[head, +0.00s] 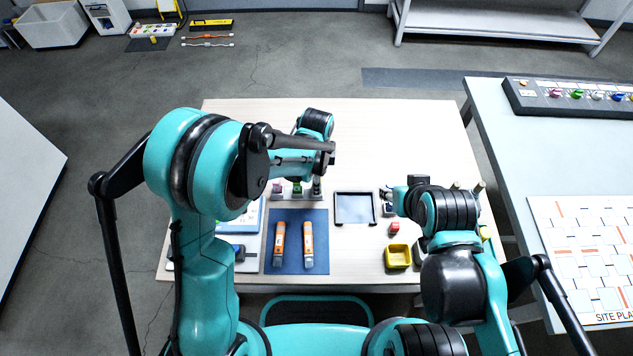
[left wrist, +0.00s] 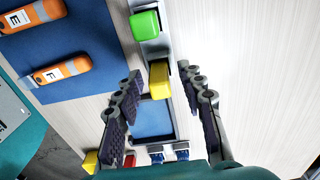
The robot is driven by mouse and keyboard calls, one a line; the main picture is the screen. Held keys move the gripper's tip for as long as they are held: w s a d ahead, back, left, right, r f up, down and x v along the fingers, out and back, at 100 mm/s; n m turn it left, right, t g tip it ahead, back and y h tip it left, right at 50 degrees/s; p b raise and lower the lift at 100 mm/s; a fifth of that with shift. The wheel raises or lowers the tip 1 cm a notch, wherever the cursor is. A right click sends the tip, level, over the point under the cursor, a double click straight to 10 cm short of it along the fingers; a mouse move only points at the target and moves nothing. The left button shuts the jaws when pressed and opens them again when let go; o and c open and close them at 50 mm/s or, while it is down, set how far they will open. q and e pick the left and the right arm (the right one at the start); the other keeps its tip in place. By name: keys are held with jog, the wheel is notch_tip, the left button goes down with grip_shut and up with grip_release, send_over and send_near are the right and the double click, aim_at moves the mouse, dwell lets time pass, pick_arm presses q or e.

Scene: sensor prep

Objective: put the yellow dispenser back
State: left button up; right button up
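My left gripper (left wrist: 162,76) is open, with one finger on either side of the yellow dispenser. I see gaps, so it does not look gripped. Whether the dispenser is fully seated in the rack cannot be told. In the head view the rack (head: 288,196) shows pink and green dispensers, and my left arm covers much of that area.
A blue mat (head: 293,255) with two orange devices (head: 308,245) lies in front of the rack. A dark-rimmed tray (head: 355,209) lies right of it. A yellow bin (head: 398,256) and a red item (head: 394,228) are farther right. The table's back is clear.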

pick_arm(q)
notch_tip(320, 180, up, 10)
jog(key=p, duration=0.3)
jog(key=shift+r, duration=0.1)
jog(key=s+a+r+n+t, duration=0.3)
jog(key=s+a+r+n, duration=0.3)
jog(key=s+a+n, duration=0.1)
jog(key=s+a+r+n+t, duration=0.4)
jog(key=s+a+r+n, duration=0.1)
jog(key=a+n, duration=0.5)
jog(key=shift+s+a+r+n, duration=0.3)
jog(key=shift+s+r+n, duration=0.15)
jog(key=shift+s, duration=0.45)
